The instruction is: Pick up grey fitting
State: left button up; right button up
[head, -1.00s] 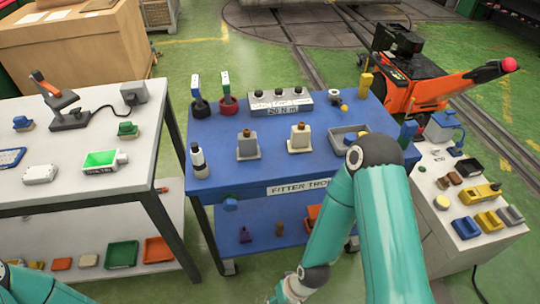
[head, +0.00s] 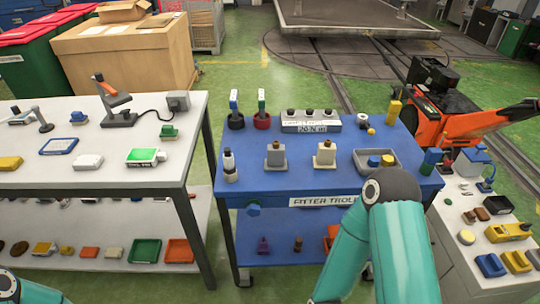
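On the blue fitter trolley (head: 230,181), a grey block-shaped piece with a brownish top (head: 275,154) stands upright on a flat grey base; it looks like the grey fitting. A similar, paler cream piece (head: 325,155) stands to its right. Both are free of any gripper.
A grey tray (head: 362,164) with blue and yellow parts lies right of the fittings. Behind are a grey socket box (head: 310,121) and two upright tools. A white bench (head: 110,180) is left, a parts cabinet (head: 475,222) right.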

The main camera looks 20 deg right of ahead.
aim_at(276, 160)
jog(key=i, duration=0.85)
jog(key=z, duration=0.05)
